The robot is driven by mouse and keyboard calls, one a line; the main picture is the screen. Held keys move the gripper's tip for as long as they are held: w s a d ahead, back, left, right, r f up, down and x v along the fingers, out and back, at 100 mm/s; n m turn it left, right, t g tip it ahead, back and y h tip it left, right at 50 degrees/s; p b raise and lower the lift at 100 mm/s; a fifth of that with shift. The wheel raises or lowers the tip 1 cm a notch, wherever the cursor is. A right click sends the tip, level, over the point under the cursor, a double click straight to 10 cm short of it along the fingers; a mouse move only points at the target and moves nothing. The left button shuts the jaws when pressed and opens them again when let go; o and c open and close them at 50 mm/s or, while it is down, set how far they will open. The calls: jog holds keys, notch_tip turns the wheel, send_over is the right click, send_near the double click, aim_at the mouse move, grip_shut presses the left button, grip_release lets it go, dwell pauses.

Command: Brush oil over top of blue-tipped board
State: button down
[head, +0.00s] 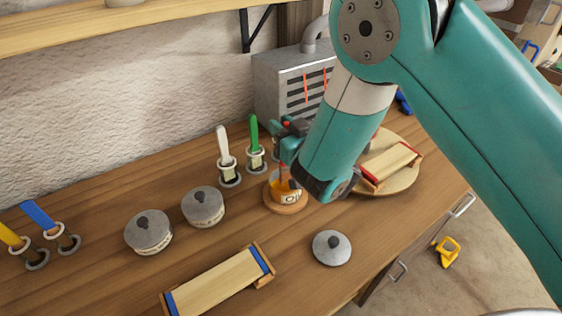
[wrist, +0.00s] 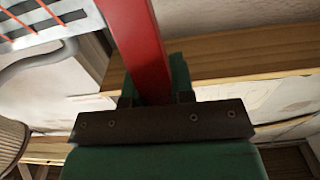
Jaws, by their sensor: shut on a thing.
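My gripper (head: 287,146) is shut on a red-handled brush; the red handle (wrist: 135,45) rises between the fingers in the wrist view. In the head view the brush points down into the open oil jar (head: 290,197), which holds orange oil and stands on a round wooden coaster. The bristles are hidden in or behind the jar. The blue-tipped board (head: 218,286) lies at the front of the bench, pale wood with blue bands at both ends, held between end blocks. It is apart from my gripper, toward the front left.
A loose grey lid (head: 332,248) lies right of the board. Two lidded pots (head: 148,232) stand behind it. White and green brushes (head: 254,140) stand in holders beside the oil jar; blue and yellow brushes (head: 38,214) stand far left. A red-tipped board (head: 390,164) sits on a round board.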

jog(key=shift+r+p, duration=2.15)
jog(key=shift+r, duration=0.35)
notch_tip(320, 180, up, 4)
jog(key=p, duration=0.4)
dwell(0.7)
jog(key=shift+a, duration=0.1)
